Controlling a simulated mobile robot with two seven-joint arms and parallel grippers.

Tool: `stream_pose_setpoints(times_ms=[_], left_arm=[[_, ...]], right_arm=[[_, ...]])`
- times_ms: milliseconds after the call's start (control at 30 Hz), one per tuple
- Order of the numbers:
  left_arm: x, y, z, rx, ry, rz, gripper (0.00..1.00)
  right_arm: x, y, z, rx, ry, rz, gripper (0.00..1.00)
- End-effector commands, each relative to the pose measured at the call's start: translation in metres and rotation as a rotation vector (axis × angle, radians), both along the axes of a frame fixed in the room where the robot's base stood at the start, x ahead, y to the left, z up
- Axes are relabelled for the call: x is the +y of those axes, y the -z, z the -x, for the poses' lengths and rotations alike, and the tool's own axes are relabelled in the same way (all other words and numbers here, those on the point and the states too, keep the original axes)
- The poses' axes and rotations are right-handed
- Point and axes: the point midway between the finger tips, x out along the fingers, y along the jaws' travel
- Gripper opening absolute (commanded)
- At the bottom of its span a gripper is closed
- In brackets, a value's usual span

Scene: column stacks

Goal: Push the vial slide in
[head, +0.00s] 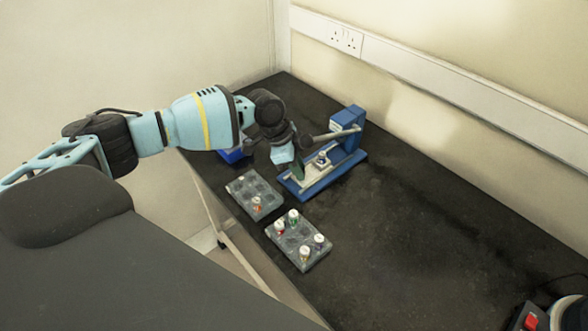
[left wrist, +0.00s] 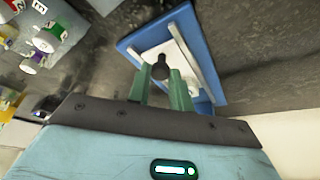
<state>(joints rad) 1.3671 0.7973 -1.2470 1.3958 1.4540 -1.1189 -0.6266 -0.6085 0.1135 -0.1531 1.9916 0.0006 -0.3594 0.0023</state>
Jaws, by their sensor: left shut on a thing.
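The vial slide (head: 314,173) is a pale plate lying between the rails of a blue stand (head: 322,182). A white-capped vial (head: 322,159) stands on it in the head view. The plate also shows in the left wrist view (left wrist: 150,52), beyond my fingers. My left gripper (head: 298,170) is at the near left end of the slide. Its green fingers (left wrist: 162,82) are closed around a small black knob (left wrist: 161,68) at that end. The fingers hide part of the knob and slide. My right gripper is not in view.
Two grey racks (head: 242,185) (head: 315,262) with several capped vials lie left of and in front of the stand. A blue box (head: 232,156) is partly behind my left arm. A device with a red switch (head: 531,321) is at lower right.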

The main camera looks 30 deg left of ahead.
Motion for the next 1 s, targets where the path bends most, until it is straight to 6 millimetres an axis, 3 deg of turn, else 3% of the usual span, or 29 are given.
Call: stream_pose_setpoints(times_ms=[100,300,733,767,900,1000], left_arm=[[-0.01,0.008,-0.027,0.002,-0.002,0.004,0.0],[-0.02,0.006,-0.059,0.001,-0.003,0.003,0.0],[-0.023,-0.001,-0.069,-0.006,-0.003,0.003,0.0],[-0.023,-0.001,-0.069,-0.007,-0.003,0.002,0.22],[-0.023,-0.001,-0.069,-0.006,-0.003,0.003,0.41],[-0.023,-0.001,-0.068,-0.004,-0.002,0.003,0.42]], right_arm=[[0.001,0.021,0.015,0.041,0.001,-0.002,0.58],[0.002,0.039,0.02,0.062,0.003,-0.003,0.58],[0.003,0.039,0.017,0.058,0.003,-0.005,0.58],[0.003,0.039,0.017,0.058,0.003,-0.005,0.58],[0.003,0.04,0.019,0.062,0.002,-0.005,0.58],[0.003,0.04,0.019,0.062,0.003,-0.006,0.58]])
